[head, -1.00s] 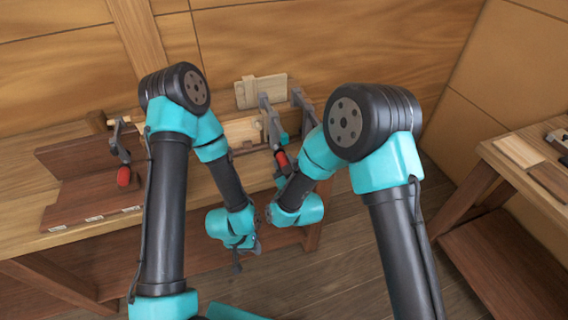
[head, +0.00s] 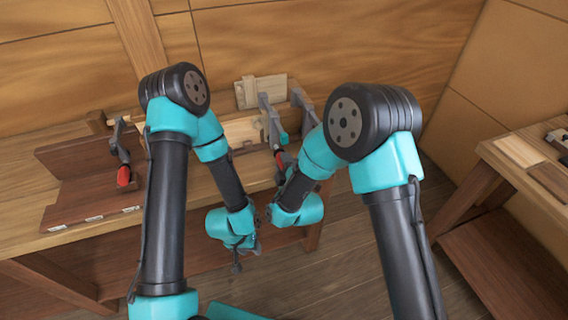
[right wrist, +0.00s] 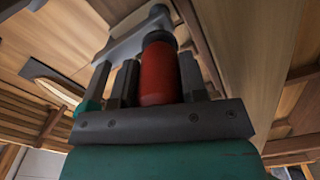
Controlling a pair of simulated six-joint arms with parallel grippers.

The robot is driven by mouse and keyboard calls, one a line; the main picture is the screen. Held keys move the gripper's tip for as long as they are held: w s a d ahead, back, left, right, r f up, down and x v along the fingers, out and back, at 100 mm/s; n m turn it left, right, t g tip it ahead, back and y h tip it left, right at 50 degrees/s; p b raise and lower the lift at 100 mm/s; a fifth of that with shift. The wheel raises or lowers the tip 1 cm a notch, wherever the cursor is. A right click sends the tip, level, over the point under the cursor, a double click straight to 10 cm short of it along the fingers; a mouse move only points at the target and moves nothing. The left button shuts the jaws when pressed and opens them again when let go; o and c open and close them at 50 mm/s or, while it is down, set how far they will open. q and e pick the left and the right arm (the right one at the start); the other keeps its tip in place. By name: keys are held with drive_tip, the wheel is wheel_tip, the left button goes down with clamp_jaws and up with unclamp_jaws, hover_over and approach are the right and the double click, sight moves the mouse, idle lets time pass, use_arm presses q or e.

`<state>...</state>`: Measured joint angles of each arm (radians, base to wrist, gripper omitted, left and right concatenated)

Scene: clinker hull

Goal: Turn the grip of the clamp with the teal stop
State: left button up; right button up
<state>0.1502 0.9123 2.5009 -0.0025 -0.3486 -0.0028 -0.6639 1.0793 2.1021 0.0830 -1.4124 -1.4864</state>
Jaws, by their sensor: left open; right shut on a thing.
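The clamp's grey frame (right wrist: 128,42) runs above the grip there. My left gripper (head: 237,264) is open and empty, hanging low in front of the bench, apart from the clamp.
Another clamp (head: 119,145) with a red grip stands at the left beside a dark brown board (head: 80,175). Another grey clamp bar (head: 305,103) stands just right of the gripped clamp. A side table (head: 500,170) with wooden pieces is at the right. The floor between is clear.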

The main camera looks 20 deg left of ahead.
drive_tip(key=n, duration=0.4)
drive_tip(key=shift+n, duration=0.4)
drive_tip(key=shift+w, duration=0.1)
drive_tip(key=o, duration=0.6)
drive_tip(key=shift+o, duration=0.2)
